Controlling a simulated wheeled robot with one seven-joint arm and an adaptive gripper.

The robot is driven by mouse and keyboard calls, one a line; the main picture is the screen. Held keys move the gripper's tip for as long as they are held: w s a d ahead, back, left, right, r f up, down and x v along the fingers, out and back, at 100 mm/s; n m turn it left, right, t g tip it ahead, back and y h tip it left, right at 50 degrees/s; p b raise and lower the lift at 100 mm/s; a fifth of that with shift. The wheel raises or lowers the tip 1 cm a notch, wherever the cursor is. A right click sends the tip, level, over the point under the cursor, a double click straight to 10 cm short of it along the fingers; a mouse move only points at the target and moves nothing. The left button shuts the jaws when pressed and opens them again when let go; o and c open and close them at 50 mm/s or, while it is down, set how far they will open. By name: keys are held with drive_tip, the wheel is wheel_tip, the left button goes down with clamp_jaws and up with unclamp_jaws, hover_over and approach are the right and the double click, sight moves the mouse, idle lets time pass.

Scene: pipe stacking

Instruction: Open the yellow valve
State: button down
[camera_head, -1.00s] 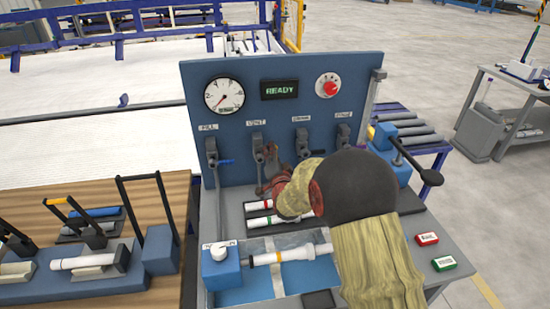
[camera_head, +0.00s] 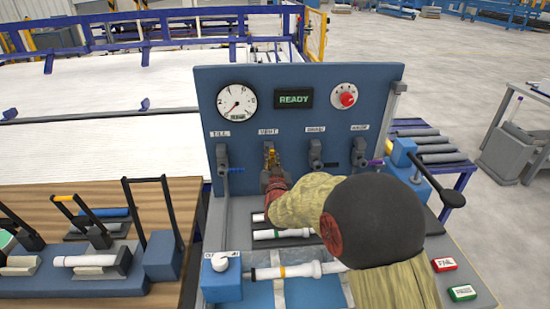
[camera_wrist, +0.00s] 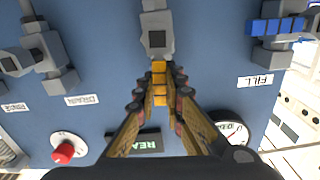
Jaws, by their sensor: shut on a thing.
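The yellow valve handle (camera_head: 271,157) is on the second valve from the left on the blue upright panel. In the wrist view the handle (camera_wrist: 159,84) runs in line with its grey valve body (camera_wrist: 156,36). My gripper (camera_wrist: 159,82) is shut on this handle, with one finger on each side of it. In the head view my gripper (camera_head: 269,173) is against the front of the valve, and my arm hides part of the bench.
The fill valve (camera_head: 222,160) with a blue handle stands to the left; the drain valve (camera_head: 315,153) and a purple-handled valve (camera_head: 359,152) stand to the right. A gauge (camera_head: 237,102), READY display (camera_head: 294,98) and red knob (camera_head: 348,99) are above. White pipes (camera_head: 285,272) lie below.

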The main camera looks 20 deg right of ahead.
drive_tip(key=shift+a+f+n, duration=0.15)
drive_tip(key=shift+a+n, duration=0.05)
drive_tip(key=shift+n, duration=0.3)
drive_tip(key=c, duration=1.8)
unclamp_jaws()
drive_tip(key=shift+w, duration=0.1)
drive_tip(key=shift+c, duration=0.2)
drive_tip(key=v, duration=1.2)
